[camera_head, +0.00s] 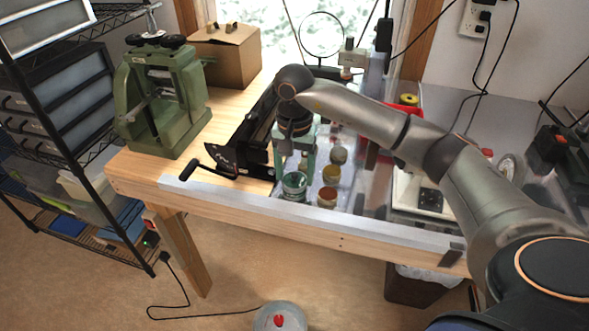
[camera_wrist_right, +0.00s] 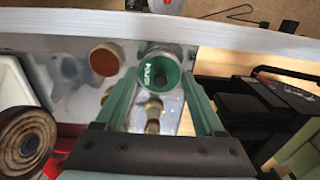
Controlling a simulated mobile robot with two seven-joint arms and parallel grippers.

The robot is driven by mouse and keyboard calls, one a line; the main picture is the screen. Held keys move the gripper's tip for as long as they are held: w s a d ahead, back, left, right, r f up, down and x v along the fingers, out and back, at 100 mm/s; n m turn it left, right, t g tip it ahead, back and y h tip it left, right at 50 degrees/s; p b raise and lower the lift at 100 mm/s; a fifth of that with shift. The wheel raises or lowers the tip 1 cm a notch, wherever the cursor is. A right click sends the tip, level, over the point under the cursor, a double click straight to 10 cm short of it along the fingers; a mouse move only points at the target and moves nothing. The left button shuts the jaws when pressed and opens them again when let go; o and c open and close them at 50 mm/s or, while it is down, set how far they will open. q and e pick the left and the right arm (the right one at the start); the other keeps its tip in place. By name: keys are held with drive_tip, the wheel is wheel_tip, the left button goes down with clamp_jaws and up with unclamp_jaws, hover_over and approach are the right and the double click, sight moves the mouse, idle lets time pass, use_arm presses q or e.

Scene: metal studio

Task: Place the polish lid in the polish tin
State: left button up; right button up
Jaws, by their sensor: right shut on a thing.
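The polish tin (camera_head: 294,193) is a small round green container near the front edge of the bench. My right gripper (camera_head: 293,168) points down just over it, its green fingers close to its top. In the right wrist view, my right gripper (camera_wrist_right: 158,78) has its fingertips on either side of a round green piece with pale lettering, which looks like the polish lid (camera_wrist_right: 149,68). The lid and tin overlap there, and I cannot tell whether they touch. My left gripper is not in view.
An orange-topped jar (camera_head: 327,197), a yellow-topped jar (camera_head: 331,174) and a grey-topped jar (camera_head: 339,155) stand close to the right of the tin. A black machine (camera_head: 243,150) stands to the left. A green press (camera_head: 160,100) is further left, with bare wood between.

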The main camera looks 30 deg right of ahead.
drive_tip(key=shift+f, duration=0.1)
drive_tip(key=o, duration=1.3)
